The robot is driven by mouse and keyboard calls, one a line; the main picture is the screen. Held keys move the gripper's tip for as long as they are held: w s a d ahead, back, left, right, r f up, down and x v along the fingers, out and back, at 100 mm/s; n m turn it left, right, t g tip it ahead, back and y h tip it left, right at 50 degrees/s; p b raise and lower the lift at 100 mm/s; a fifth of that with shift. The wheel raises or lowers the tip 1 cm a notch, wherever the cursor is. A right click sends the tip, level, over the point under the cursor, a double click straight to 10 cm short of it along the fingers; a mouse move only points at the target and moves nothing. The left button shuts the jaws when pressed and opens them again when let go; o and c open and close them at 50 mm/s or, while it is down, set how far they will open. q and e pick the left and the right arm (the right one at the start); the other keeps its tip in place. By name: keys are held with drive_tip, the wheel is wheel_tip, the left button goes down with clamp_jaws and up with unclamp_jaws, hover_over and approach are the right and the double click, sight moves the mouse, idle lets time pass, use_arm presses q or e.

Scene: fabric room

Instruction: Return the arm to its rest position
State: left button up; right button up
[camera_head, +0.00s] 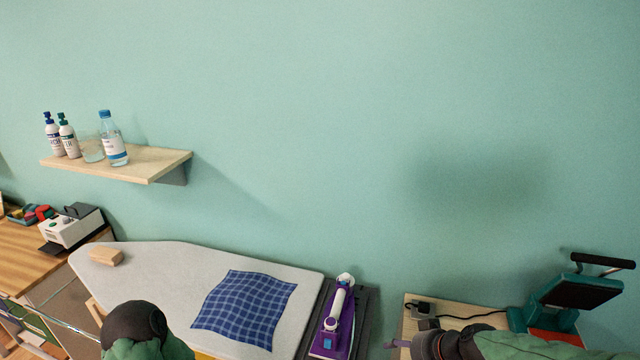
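My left arm shows at the bottom left as a dark rounded joint and green links, in front of the ironing board (165,262); its gripper is not visible. My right arm comes in from the lower right, with green links and a dark wrist. My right gripper (397,342) points left, near the front of a light wooden surface (470,323) and right of the purple iron (335,325). Only a small part of its fingers shows, so I cannot tell whether it is open or shut. I see nothing held in it.
A blue checked cloth (245,308) and a wooden block (106,256) lie on the board. A teal heat press (575,295) stands open at the right. Bottles (113,140) stand on a wall shelf (150,168). A white machine (70,228) sits far left.

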drive_tip(key=s+a+f+g, duration=0.2)
drive_tip(key=s+f, duration=0.1)
drive_tip(key=f, duration=0.6)
drive_tip(key=s+a+f+g, duration=0.1)
drive_tip(key=s+f, duration=0.1)
drive_tip(key=f, duration=0.7)
drive_tip(key=s+a+f+n+g, duration=0.2)
drive_tip(key=s+a+f, duration=0.4)
drive_tip(key=s+f, duration=0.5)
wheel_tip(320, 180, down, 2)
drive_tip(key=shift+s+a, duration=0.15)
drive_tip(key=shift+s, duration=0.15)
drive_tip(key=shift+c, duration=0.5)
